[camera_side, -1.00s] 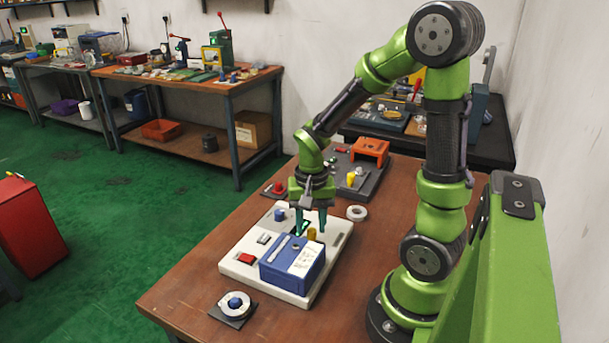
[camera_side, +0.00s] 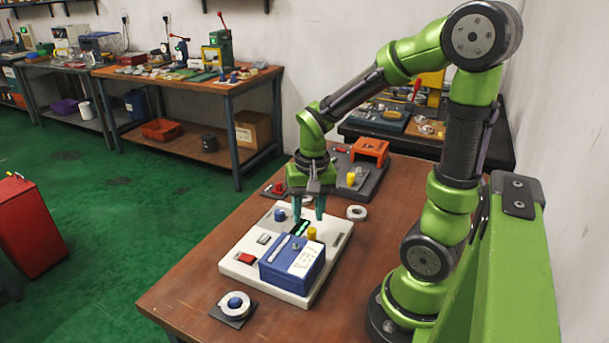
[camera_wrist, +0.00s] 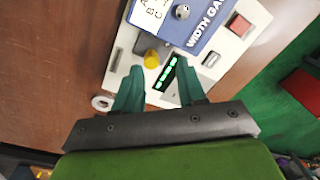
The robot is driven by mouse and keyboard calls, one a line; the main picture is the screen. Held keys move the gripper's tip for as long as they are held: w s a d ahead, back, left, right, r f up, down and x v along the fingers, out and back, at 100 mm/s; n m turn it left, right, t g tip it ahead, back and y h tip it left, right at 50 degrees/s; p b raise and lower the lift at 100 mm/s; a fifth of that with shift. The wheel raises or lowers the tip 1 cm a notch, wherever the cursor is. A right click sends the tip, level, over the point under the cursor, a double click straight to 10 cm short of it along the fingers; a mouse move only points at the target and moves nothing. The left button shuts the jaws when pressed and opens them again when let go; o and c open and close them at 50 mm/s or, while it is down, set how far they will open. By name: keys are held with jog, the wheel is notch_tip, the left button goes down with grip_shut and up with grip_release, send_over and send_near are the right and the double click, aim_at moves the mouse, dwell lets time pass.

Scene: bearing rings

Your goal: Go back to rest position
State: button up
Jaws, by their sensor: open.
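My gripper (camera_side: 309,217) is open and empty, its two teal fingers pointing down above the far part of the white base plate (camera_side: 333,262). In the wrist view my gripper (camera_wrist: 160,72) shows its fingers apart, with a green lit display (camera_wrist: 167,75) and a yellow knob (camera_wrist: 152,60) beyond them. The blue width gauge box (camera_side: 291,266) stands on the white plate. A white ring (camera_side: 357,212) lies on the table right of the plate. Another white ring (camera_side: 234,305) sits around a blue post on a dark square base at the front left.
A dark grey tray (camera_side: 372,185) with an orange bracket (camera_side: 370,150) and a yellow post lies at the back. A red part (camera_side: 246,259) and a blue knob (camera_side: 280,215) are on the white plate. The wooden table (camera_side: 190,290) is clear at its left front.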

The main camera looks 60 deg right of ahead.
jog(key=s+a+r+n+t+y, duration=0.1)
jog(key=s+a+r+n+t, duration=0.1)
jog(key=a+r+n+t, duration=0.4)
jog(key=a+r, duration=0.5)
jog(key=r, duration=0.1)
jog(key=shift+r+t+y, duration=0.3)
jog(key=shift+r+y, duration=0.05)
jog(key=shift+y, duration=0.05)
